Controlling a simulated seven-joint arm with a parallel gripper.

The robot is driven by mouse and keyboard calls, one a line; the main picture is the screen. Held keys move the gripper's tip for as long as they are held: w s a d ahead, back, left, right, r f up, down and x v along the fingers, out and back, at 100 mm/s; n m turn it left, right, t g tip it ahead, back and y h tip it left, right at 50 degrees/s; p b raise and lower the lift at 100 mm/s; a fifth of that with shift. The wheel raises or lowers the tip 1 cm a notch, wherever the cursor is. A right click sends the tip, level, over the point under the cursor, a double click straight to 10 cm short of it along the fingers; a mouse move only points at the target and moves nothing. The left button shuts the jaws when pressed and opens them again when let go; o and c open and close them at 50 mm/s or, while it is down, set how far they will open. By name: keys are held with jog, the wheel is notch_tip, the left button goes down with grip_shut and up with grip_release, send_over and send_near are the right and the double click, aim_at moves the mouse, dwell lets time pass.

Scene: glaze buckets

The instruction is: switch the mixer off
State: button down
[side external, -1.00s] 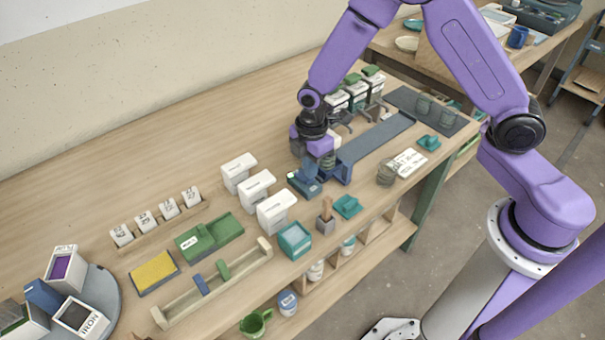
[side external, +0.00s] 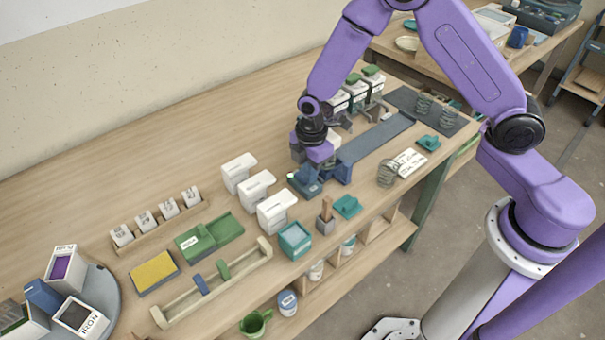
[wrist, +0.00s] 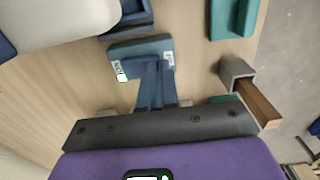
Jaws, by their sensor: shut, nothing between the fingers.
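A small blue switch box (side external: 306,187) stands on the bench beside a larger blue stand (side external: 338,173), which I take to be part of the mixer. In the wrist view the switch box (wrist: 138,50) has a small green and white mark at its left end and a white label at its right end. My gripper (side external: 305,173) is shut and empty, pointing down at the box. In the wrist view its blue fingertips (wrist: 152,68) meet the near edge of the box, apparently touching it. Which way the switch is set cannot be told.
A grey holder with a wooden handle (side external: 326,214) and teal trays (side external: 347,206) lie towards the front edge. A long dark blue strip (side external: 376,138) runs behind.

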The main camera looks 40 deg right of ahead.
jog(key=shift+f, duration=0.25)
jog(key=shift+r, duration=3.5)
jog(key=s+d+r+m, duration=0.1)
jog(key=s+r, duration=0.3)
jog(key=s, duration=0.5)
jog(key=s+d+r+m, duration=0.2)
jog(key=s+d+r, duration=0.2)
jog(key=s, duration=0.5)
jog(key=s+d+r+m, duration=0.2)
jog(key=s+r, duration=0.3)
jog(key=s, duration=0.4)
jog(key=shift+d, duration=0.6)
